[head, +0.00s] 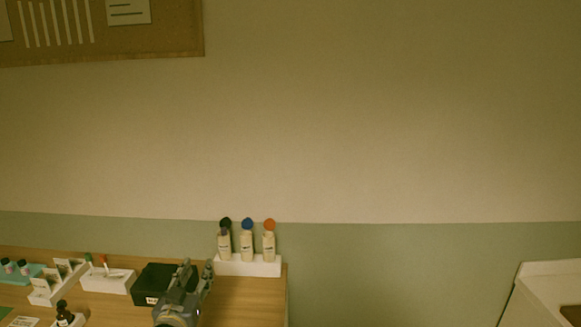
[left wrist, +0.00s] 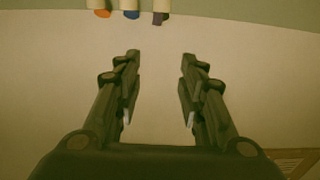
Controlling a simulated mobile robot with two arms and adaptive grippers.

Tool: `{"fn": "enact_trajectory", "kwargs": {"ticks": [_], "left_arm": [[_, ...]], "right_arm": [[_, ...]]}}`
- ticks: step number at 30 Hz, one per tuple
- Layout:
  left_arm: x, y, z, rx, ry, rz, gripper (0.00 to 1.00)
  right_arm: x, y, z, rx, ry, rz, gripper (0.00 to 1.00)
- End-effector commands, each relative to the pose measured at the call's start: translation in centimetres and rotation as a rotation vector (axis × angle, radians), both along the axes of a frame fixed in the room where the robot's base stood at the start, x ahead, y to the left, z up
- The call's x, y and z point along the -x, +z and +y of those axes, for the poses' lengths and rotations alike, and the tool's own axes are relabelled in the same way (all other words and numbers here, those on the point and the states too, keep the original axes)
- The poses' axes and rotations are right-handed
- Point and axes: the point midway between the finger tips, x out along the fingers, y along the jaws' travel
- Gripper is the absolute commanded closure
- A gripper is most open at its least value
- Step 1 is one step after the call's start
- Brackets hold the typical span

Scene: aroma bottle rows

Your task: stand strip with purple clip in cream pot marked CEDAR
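My left gripper (head: 196,270) is at the right end of the wooden counter, in front of the cream bottles. Its fingers are apart with nothing between them in the left wrist view (left wrist: 158,85). Cream containers with dark, blue and orange tops (head: 247,246) stand upright in a white rack; their labels are too small to read. Their tops also show at the upper edge of the left wrist view (left wrist: 131,14). A white holder (head: 107,283) carries thin upright pieces with green and red tops. I cannot make out a purple clip or the word CEDAR. My right gripper is out of view.
A black box (head: 155,281) stands left of my left gripper. Further left are a white stepped rack with cards (head: 42,296), a teal tray (head: 38,270) with small bottles, and a dark bottle (head: 64,313). A white unit (head: 548,290) is at lower right, beyond a gap.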

Motion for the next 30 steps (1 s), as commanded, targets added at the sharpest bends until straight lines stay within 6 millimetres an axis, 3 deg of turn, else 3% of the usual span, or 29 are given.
{"fn": "enact_trajectory", "kwargs": {"ticks": [3,11,17,20,24,30], "left_arm": [[1.4,-1.9,-0.3,-0.010,-0.008,0.063,0.63],[5.4,-6.5,-1.1,-0.034,-0.028,0.231,0.63],[10.9,-11.2,-1.8,-0.060,-0.048,0.422,0.63],[15.0,-13.8,-2.2,-0.076,-0.059,0.549,0.63],[22.5,-17.2,-2.5,-0.101,-0.074,0.762,0.63],[31.0,-19.3,-2.7,-0.128,-0.085,0.988,0.63]], "right_arm": [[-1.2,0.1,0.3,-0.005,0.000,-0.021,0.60],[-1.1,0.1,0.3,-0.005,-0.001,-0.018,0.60],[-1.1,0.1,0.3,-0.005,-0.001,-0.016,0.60],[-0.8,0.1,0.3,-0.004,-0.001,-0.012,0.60],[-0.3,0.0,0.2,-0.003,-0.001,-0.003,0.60],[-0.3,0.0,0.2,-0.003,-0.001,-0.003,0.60]]}}
